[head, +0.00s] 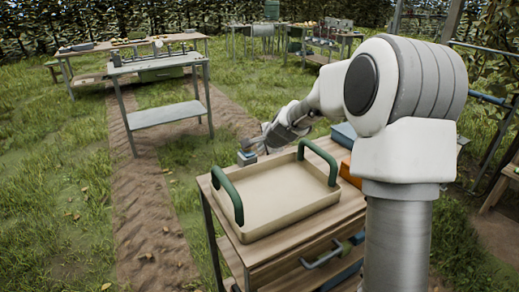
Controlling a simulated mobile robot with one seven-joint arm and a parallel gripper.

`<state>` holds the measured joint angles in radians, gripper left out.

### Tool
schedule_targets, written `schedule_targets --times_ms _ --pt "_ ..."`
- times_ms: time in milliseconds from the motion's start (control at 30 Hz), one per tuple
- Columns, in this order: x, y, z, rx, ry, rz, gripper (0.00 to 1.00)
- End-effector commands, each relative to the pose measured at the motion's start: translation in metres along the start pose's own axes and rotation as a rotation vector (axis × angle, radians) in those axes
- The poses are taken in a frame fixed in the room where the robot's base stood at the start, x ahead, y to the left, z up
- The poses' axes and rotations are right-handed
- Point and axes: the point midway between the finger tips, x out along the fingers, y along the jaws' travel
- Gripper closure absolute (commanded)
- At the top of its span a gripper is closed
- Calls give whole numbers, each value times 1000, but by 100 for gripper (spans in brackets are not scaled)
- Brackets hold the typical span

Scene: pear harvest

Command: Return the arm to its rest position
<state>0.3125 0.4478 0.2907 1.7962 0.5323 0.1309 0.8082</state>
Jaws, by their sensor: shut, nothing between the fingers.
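My arm rises on the right of the head view and reaches to the left over the back of a wooden workbench. My gripper (252,147) is at the far edge of the bench, just behind the tray. It is small in this view; its fingers are shut and I see nothing held in them. A beige tray (285,203) with two green handles stands on the bench (265,262) and looks empty. The arm is apart from the tray as far as I can tell.
A blue box (343,133) and an orange box (350,174) stand on the bench beside my arm. A metal-legged table (166,114) and a longer table (90,50) stand at the back left. A dirt path (150,210) and grass lie open to the left.

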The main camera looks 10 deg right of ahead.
Motion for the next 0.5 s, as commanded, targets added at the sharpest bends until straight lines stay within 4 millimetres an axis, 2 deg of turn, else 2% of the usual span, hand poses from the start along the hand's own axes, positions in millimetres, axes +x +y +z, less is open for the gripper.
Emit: schedule_targets --times_ms 367,500 --pt "-2 0 1 -2 -1 1 100" --pt "-20 -4 9 -62 -8 7 100"
